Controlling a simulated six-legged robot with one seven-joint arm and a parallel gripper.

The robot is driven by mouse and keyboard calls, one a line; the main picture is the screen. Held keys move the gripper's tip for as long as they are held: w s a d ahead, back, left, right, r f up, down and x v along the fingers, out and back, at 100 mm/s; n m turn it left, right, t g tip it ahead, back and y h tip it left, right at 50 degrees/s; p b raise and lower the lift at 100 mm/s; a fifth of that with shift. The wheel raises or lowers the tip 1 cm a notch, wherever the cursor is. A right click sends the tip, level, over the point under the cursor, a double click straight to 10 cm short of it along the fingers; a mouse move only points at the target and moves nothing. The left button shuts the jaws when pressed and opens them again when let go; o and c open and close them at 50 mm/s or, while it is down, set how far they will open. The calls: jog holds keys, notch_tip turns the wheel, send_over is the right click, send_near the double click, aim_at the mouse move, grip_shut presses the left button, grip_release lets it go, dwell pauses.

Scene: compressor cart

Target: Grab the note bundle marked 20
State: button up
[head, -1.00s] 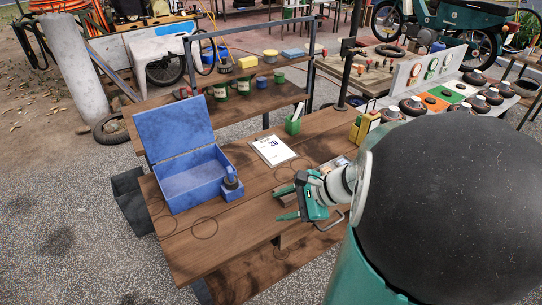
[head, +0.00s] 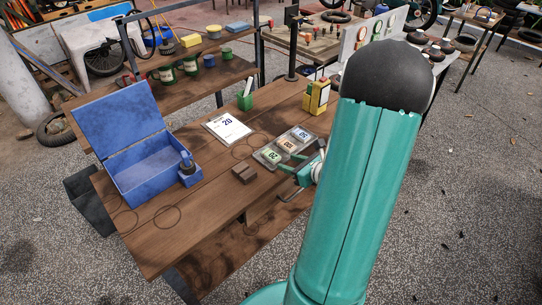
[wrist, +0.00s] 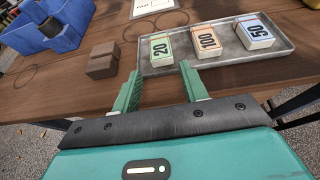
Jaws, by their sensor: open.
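The note bundle marked 20 (wrist: 161,51) is a block with a pale green top at the left end of a grey metal tray (wrist: 226,65). It also shows in the head view (head: 272,155). My gripper (wrist: 165,88) is open and empty, its two green fingers pointing at the tray, with the bundle beyond the fingertips and between them in the picture. The bundle marked 100 (wrist: 206,40), with an orange top, stands in the middle. The bundle marked 50 (wrist: 254,31), with a blue top, stands at the right.
A brown block (wrist: 102,60) lies left of the tray, near my left finger. An open blue box (head: 148,168) stands at the left of the table (head: 165,235). A yellow item (head: 317,97) stands behind the tray.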

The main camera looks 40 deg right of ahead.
aim_at(277, 158)
jog(key=x, duration=0.5)
jog(key=shift+w+f, duration=0.1)
jog(key=shift+w, duration=0.25)
jog(key=shift+d, duration=0.1)
jog(key=c, duration=0.7)
